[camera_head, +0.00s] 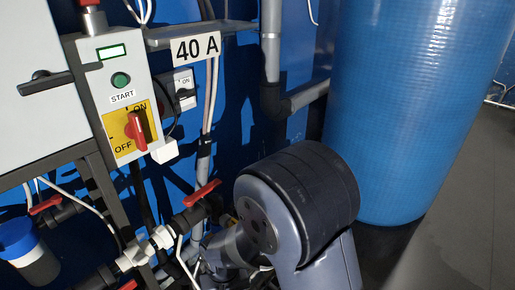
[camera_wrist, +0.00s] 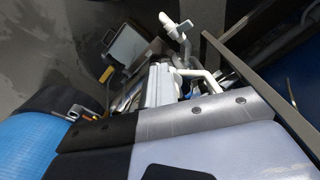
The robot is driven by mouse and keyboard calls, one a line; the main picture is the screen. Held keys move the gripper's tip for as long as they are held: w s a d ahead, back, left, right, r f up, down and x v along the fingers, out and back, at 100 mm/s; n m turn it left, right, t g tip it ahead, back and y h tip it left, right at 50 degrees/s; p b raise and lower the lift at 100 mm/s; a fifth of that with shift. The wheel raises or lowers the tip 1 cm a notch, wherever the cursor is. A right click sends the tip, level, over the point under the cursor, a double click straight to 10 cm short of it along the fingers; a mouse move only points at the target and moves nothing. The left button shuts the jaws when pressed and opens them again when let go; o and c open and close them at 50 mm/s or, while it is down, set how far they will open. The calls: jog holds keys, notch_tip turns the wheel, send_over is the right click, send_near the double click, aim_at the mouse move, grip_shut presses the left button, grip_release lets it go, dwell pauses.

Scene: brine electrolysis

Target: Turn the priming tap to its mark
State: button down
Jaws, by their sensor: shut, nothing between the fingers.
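No tap in view is labelled as the priming tap. One red lever tap (camera_head: 202,193) sits on the dark pipe left of my arm, its lever slanting up to the right. A second red lever tap (camera_head: 45,204) is at the far left, and a red handle (camera_head: 128,285) shows at the bottom edge. I cannot make out a mark on any of them. My arm's large dark joint fills the lower middle of the head view. My gripper's fingers do not show there, and I cannot make them out in the wrist view.
A control box (camera_head: 120,95) has a green START button (camera_head: 120,80) and a red ON/OFF switch (camera_head: 136,130). A "40 A" sign (camera_head: 195,48) hangs beside it. A blue tank (camera_head: 405,100) stands at right, also in the wrist view (camera_wrist: 28,145). Grey floor (camera_head: 465,220) is clear at far right.

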jog(key=shift+s+a, duration=0.25)
jog(key=shift+a, duration=0.95)
notch_tip(320, 180, up, 6)
jog(key=p, duration=0.4)
jog(key=shift+s, duration=0.35)
